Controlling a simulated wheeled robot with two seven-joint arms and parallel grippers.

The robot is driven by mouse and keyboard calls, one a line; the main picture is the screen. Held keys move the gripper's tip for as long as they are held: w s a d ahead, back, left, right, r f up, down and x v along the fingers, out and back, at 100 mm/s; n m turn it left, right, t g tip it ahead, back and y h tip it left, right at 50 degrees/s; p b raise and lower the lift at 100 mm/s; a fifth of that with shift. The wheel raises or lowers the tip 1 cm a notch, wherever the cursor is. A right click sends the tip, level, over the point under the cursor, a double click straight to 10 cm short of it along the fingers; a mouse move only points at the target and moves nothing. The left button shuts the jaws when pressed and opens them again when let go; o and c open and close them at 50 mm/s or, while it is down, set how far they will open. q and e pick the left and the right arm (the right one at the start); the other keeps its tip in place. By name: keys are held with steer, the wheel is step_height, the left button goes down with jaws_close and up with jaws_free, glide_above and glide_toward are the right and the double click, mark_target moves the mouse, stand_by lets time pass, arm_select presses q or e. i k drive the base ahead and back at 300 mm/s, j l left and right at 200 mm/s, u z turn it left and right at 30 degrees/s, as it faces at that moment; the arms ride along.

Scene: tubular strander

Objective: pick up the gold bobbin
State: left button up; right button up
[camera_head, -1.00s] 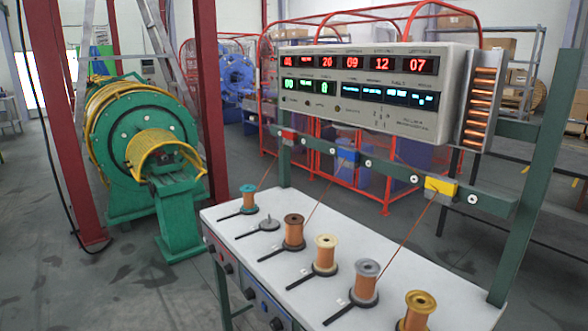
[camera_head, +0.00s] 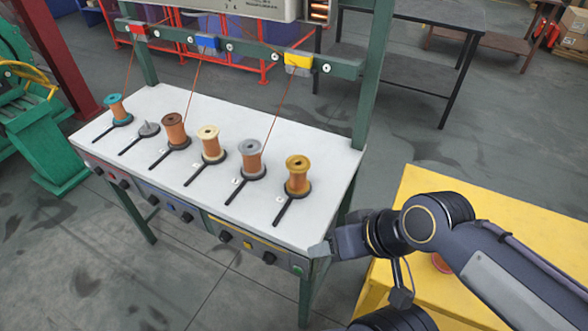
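The gold bobbin (camera_head: 298,176) has gold flanges and copper-coloured wire. It stands upright on a black holder at the right end of the row on the white table (camera_head: 220,120). My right gripper (camera_head: 322,249) is at the table's front right corner, in front of and below the gold bobbin and apart from it. Its fingers are small and seen from the side, so its opening is unclear. My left gripper is out of view.
A silver bobbin (camera_head: 251,158), a cream one (camera_head: 210,144), a brown one (camera_head: 175,130) and a teal one (camera_head: 118,108) stand to the left. An empty holder (camera_head: 149,129) sits among them. A green frame post (camera_head: 375,70) rises behind. A yellow table (camera_head: 440,190) is at right.

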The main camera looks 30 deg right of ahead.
mark_target(298, 165)
steer(key=i, duration=0.45)
steer(key=z, duration=1.65)
